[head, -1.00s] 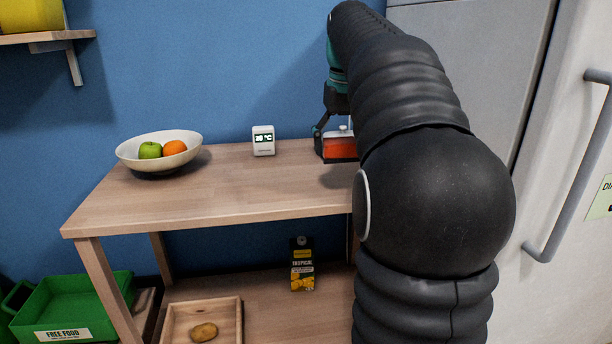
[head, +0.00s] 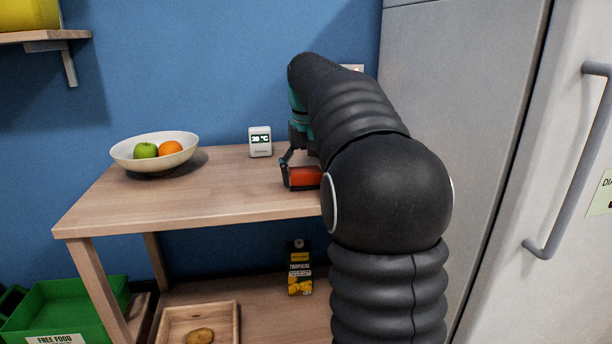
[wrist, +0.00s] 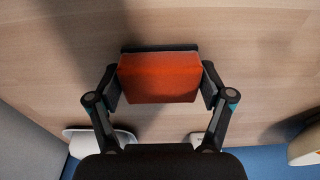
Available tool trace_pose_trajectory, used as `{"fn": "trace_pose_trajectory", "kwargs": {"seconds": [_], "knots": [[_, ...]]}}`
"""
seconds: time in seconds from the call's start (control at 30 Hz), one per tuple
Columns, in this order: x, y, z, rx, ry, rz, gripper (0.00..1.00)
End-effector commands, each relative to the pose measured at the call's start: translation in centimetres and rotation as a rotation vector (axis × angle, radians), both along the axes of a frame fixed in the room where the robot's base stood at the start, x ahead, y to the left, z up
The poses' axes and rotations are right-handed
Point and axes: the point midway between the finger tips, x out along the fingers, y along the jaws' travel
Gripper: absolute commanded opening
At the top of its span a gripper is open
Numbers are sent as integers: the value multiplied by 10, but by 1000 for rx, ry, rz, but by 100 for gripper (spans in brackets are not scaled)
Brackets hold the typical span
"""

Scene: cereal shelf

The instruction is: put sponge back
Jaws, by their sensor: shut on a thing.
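The sponge (head: 305,177) is an orange-red block with a dark layer along one edge. It also shows in the wrist view (wrist: 158,78), between the two fingers. My gripper (head: 301,172) is shut on it, with one finger at each side in the wrist view (wrist: 160,84). The sponge is over the right part of the wooden table top (head: 225,195). I cannot tell whether it touches the wood. My arm hides the table's right end in the head view. A white, rounded object (wrist: 98,137) lies by the wall in the wrist view, partly hidden by my gripper.
A white thermometer (head: 260,142) stands at the back of the table. A white bowl (head: 125,155) with a green and an orange fruit is at the left. A grey fridge (head: 460,90) rises at the right. The table's middle and front left are clear.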

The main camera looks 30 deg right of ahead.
Motion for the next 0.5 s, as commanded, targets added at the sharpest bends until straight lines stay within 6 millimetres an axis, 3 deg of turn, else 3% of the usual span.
{"fn": "trace_pose_trajectory", "kwargs": {"seconds": [0.3,0.33,0.4,0.5], "knots": [[0,0,-2,0,-1,0,47],[0,0,-1,0,-1,0,87],[0,0,-1,0,-1,0,100],[0,0,-1,0,-1,0,100]]}}
